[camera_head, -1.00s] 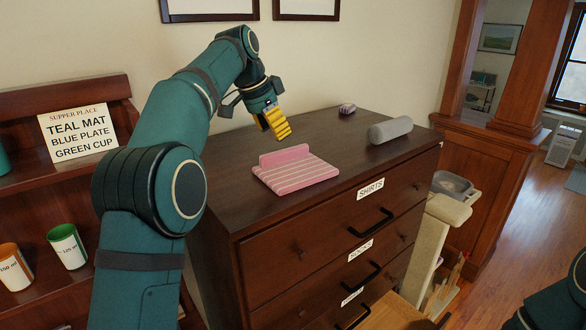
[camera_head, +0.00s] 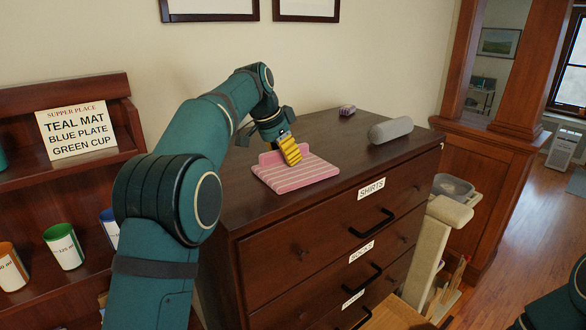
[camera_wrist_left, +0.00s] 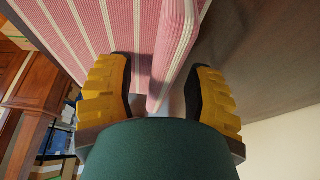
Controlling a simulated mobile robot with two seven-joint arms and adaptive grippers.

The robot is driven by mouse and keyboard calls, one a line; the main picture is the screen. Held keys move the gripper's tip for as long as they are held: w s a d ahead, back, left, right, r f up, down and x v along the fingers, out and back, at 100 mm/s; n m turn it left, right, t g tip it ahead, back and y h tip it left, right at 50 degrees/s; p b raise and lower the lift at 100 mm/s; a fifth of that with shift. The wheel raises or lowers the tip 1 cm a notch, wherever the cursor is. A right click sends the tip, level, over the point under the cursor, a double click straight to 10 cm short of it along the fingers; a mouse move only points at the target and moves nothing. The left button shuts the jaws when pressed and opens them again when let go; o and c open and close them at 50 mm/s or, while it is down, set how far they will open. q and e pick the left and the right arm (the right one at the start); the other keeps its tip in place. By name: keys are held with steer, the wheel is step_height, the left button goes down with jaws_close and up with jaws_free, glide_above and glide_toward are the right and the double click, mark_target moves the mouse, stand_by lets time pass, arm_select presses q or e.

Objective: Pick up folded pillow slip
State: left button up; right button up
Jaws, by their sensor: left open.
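The folded pillow slip (camera_head: 300,178) is pink with white stripes and lies flat on top of the dark dresser, with a raised fold along its back edge. My left gripper (camera_head: 288,152) is at that raised fold. In the left wrist view, the open yellow fingers of my left gripper (camera_wrist_left: 160,95) stand on either side of the raised fold (camera_wrist_left: 172,50), with a gap visible on the right side. In the head view the near finger hides part of the fold. Only a piece of my right arm shows at the lower right; its gripper is out of view.
A grey roll (camera_head: 390,130) and a small purple striped bundle (camera_head: 347,110) lie farther back on the dresser top (camera_head: 235,190). Drawers labelled shirts and socks face front. A shelf with a sign (camera_head: 78,130) and cups (camera_head: 63,246) stands at left.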

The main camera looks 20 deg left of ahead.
arm_select(q)
jaws_close()
steer(key=shift+r, duration=0.1)
